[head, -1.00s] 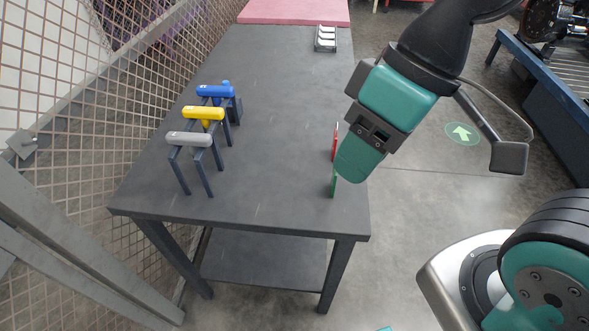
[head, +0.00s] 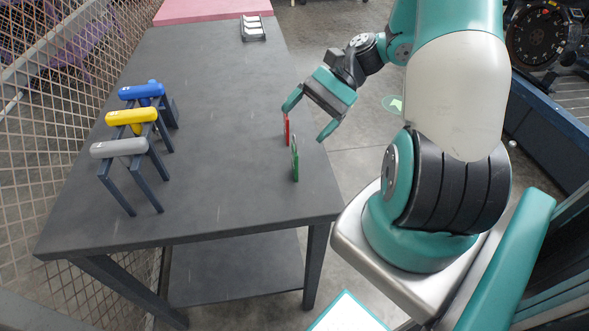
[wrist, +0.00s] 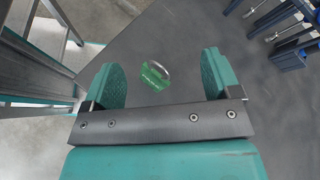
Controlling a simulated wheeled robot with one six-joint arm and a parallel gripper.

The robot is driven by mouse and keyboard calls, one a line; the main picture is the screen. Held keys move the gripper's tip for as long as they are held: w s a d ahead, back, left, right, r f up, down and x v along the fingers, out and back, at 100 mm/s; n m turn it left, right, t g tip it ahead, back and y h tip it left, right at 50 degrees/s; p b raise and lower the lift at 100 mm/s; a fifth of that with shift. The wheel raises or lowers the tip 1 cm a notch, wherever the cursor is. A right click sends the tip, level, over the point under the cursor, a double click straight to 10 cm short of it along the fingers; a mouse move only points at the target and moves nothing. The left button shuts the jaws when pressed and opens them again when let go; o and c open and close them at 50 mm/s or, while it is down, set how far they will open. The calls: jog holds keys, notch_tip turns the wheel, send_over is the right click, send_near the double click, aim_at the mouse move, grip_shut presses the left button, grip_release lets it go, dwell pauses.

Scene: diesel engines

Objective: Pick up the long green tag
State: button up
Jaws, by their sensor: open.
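The green tag (head: 295,165) stands upright and nearly edge-on near the right edge of the dark table, with a thin loop at its top. In the wrist view the green tag (wrist: 153,78) shows a flat face with pale markings and a grey loop, and it lies between my fingers in the picture, touching neither. My gripper (head: 309,117) is open and empty, above the table's right edge and a little behind the green tag. Its two teal fingers also show wide apart in the wrist view (wrist: 164,78).
A red tag (head: 286,128) stands just behind the green one, close to my left finger. A rack with grey (head: 118,148), yellow (head: 131,116) and blue (head: 141,91) handles stands at the table's left. The middle of the table (head: 215,130) is clear.

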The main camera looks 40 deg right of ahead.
jog(key=s+d+f+m+t+y+b, duration=0.2)
jog(key=s+d+f+m+t+b, duration=0.1)
jog(key=s+d+f+m+t, duration=0.55)
jog(key=m+p, duration=0.3)
send_near(295, 157)
jog(key=shift+t, duration=0.45)
jog(key=w+a+f, duration=0.2)
jog(key=w, duration=0.1)
jog(key=w+a+f, duration=0.1)
jog(key=w, duration=0.1)
jog(key=shift+w+a+f, duration=0.15)
jog(key=shift+a+f, duration=0.25)
jog(key=p+x, duration=0.1)
jog(key=x, duration=0.3)
jog(key=shift+a+r, duration=0.15)
jog(key=shift+a, duration=0.1)
jog(key=shift+w+a, duration=0.25)
jog(key=shift+a, duration=0.1)
jog(key=c, duration=1)
